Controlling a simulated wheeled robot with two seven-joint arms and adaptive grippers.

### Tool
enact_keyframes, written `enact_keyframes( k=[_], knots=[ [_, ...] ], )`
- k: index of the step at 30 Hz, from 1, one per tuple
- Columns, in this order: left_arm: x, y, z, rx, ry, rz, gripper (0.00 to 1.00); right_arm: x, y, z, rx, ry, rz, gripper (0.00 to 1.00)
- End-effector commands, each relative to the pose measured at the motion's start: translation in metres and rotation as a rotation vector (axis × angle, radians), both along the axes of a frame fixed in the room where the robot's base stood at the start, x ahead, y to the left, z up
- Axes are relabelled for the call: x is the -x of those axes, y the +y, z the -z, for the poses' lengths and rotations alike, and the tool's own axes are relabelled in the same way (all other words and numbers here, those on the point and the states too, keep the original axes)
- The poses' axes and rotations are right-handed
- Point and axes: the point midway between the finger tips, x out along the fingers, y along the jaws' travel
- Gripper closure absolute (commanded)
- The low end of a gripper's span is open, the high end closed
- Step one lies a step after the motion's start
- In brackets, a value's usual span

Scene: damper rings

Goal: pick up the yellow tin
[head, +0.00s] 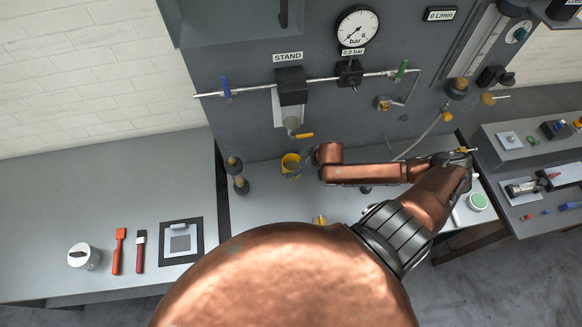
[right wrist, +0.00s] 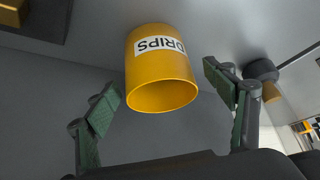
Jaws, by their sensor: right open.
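The yellow tin (head: 291,164) stands on the grey bench below the stand in the head view. In the right wrist view the tin (right wrist: 160,85) shows inverted, with its open mouth facing down the picture and a white DRIPS label. My right gripper (head: 307,158) is right beside the tin, coming in from the right. In the right wrist view its green-padded fingers (right wrist: 161,84) are spread to either side of the tin, with a visible gap on both sides. It holds nothing. My left gripper is not in view.
A dark post with tan parts (head: 238,176) stands left of the tin. A left table holds a white canister (head: 84,257), two brush-like tools and a framed pad. My right arm covers much of the bench.

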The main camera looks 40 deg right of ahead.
Motion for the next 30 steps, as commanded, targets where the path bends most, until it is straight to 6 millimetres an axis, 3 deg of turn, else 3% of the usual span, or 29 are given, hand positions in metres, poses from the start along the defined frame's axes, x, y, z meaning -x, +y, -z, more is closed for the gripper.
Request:
enact_keyframes(
  k=[9, 15, 30],
  knots=[
    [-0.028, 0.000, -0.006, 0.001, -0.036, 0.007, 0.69, -0.018, 0.003, 0.026, 0.000, 0.000, -0.002, 0.23],
    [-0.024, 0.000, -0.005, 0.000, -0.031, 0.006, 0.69, -0.018, 0.004, 0.026, 0.001, 0.000, -0.003, 0.24],
    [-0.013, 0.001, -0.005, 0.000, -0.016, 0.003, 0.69, -0.018, 0.004, 0.026, 0.001, 0.000, -0.003, 0.59]
  ],
)
